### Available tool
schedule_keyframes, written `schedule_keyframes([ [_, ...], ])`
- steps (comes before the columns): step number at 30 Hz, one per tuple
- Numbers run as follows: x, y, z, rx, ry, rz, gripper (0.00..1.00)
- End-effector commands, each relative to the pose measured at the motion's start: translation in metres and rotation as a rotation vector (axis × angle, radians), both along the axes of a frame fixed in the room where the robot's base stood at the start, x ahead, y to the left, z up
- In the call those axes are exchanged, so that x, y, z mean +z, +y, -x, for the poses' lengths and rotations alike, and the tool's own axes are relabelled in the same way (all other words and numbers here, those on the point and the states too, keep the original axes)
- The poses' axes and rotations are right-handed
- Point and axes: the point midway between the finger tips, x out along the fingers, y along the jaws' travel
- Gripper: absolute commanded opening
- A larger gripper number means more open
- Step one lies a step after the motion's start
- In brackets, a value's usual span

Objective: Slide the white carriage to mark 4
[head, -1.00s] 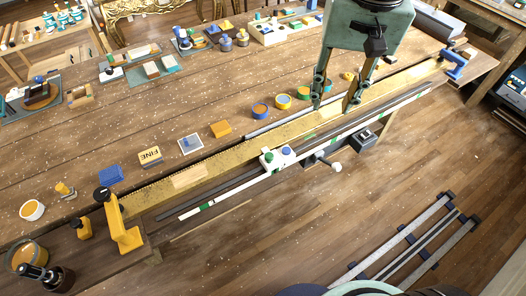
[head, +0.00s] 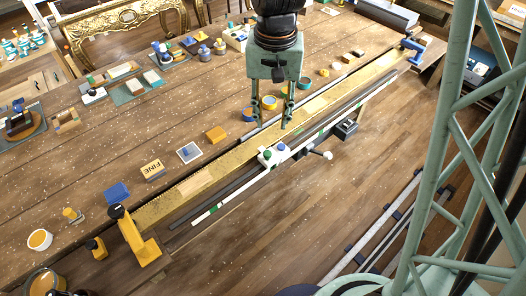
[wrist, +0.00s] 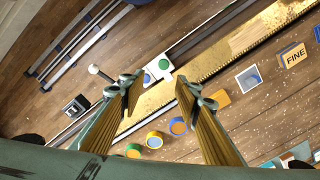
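The white carriage (head: 272,157) sits on a dark rail along the table's front edge, with a green and a blue round on top. It also shows in the wrist view (wrist: 158,68), just beyond my fingertips. A white strip with green marks (head: 215,211) runs along the rail; no numbers on it are legible. My gripper (head: 275,122) points down above the gilt board, just behind and above the carriage. Its fingers are apart with nothing between them, and it appears clear of the carriage. In the wrist view its fingers (wrist: 157,90) frame the board.
The long gilt board (head: 225,170) lies behind the rail, between a yellow clamp (head: 138,240) and a blue clamp (head: 413,50). A knobbed handle (head: 325,154) sticks out in front, near a dark block (head: 346,129).

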Motion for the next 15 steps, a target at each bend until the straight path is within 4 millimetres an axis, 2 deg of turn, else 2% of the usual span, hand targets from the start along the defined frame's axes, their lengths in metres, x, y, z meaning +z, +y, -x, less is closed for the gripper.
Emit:
schedule_keyframes([
  [6, -0.0095, 0.0058, -0.0036, -0.004, 0.009, 0.003, 0.30],
  [15, -0.0103, 0.0062, -0.0039, -0.005, 0.009, 0.003, 0.30],
])
